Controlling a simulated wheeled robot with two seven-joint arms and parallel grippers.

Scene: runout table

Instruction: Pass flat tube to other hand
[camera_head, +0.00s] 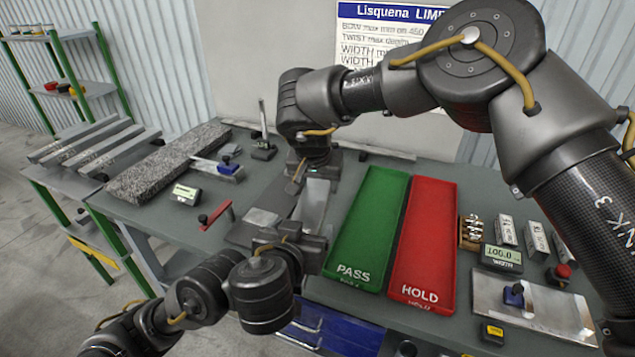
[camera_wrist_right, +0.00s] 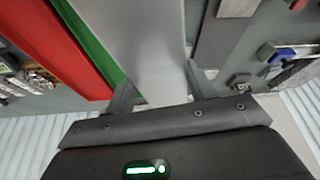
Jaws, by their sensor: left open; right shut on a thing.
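The flat tube (camera_head: 313,203) is a long, flat silver-grey piece above the table, left of the green PASS tray. My right gripper (camera_head: 314,174) is shut on its far end. In the right wrist view the tube (camera_wrist_right: 150,40) runs up and away from between the two fingers (camera_wrist_right: 158,88). My left gripper (camera_head: 292,240) is open at the tube's near end, low in the head view. Its fingers are mostly hidden, so I cannot tell whether they touch the tube or sit around it.
The green PASS tray (camera_head: 365,228) and red HOLD tray (camera_head: 427,240) lie empty to the right. A granite slab (camera_head: 165,165), a small gauge (camera_head: 186,194) and a red-handled tool (camera_head: 216,214) lie left. A width display (camera_head: 502,258) and metal plate (camera_head: 540,305) are at right.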

